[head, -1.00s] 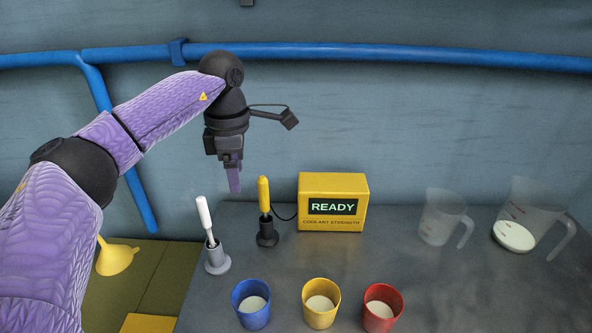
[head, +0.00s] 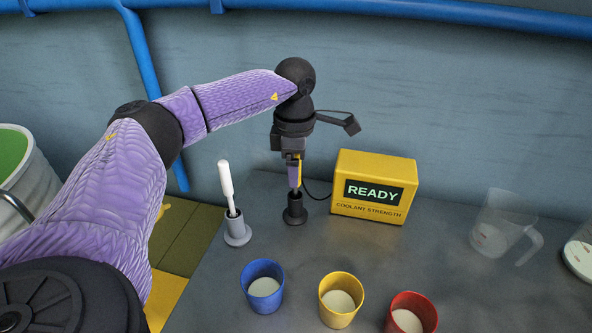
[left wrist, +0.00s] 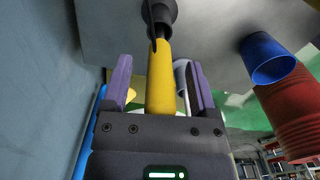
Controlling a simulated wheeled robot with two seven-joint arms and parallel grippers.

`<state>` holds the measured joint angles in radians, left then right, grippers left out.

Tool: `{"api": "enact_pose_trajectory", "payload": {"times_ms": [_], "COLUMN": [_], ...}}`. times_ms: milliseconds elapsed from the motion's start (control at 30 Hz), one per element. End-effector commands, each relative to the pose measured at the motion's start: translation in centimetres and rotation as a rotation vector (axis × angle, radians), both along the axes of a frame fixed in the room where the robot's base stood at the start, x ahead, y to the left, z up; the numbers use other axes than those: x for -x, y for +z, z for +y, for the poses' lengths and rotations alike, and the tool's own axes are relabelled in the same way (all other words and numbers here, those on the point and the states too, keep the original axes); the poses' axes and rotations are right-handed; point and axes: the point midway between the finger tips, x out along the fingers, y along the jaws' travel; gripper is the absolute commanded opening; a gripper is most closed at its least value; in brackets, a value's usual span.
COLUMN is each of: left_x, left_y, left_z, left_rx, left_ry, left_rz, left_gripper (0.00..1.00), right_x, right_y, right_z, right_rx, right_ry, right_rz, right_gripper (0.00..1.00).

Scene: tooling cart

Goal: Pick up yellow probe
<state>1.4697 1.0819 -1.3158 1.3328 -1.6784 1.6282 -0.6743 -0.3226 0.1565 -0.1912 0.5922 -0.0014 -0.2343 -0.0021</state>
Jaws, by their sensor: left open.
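My left gripper (head: 294,176) is lowered over the probe, fingers pointing down. In the left wrist view my left gripper (left wrist: 158,85) is open, with one purple finger on each side of the yellow handle and gaps between. In the head view the fingers hide most of the probe; only a yellow strip (head: 299,170) shows. My right gripper is not in view.
The yellow meter (head: 374,188) reads READY, right of the probe. A white probe (head: 227,185) stands in a grey holder to the left. Blue (head: 262,287), yellow (head: 341,300) and red (head: 411,314) cups stand in front. A clear jug (head: 503,228) is at the right.

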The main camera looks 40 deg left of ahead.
Motion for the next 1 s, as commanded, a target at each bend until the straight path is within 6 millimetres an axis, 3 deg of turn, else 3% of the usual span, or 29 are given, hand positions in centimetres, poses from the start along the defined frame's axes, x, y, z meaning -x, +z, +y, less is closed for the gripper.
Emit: {"api": "enact_pose_trajectory", "payload": {"times_ms": [67,400,767,1000], "left_x": [0.0,0.0,0.0,-0.1], "left_y": [0.1,0.1,0.7,7.1], "left_z": [0.0,0.0,0.0,0.0], "left_rx": [0.0,0.0,0.0,0.0], "left_ry": [0.0,0.0,0.0,0.0], "left_rz": [0.0,0.0,-0.002,-0.006], "left_gripper": [0.7,0.0,0.0,0.0], "right_x": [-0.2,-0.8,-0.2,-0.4], "right_y": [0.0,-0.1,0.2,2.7], "right_z": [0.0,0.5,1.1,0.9], "right_rx": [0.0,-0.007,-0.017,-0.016], "right_ry": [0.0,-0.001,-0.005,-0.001], "right_rz": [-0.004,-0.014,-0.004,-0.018], "right_gripper": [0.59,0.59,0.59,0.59]}}
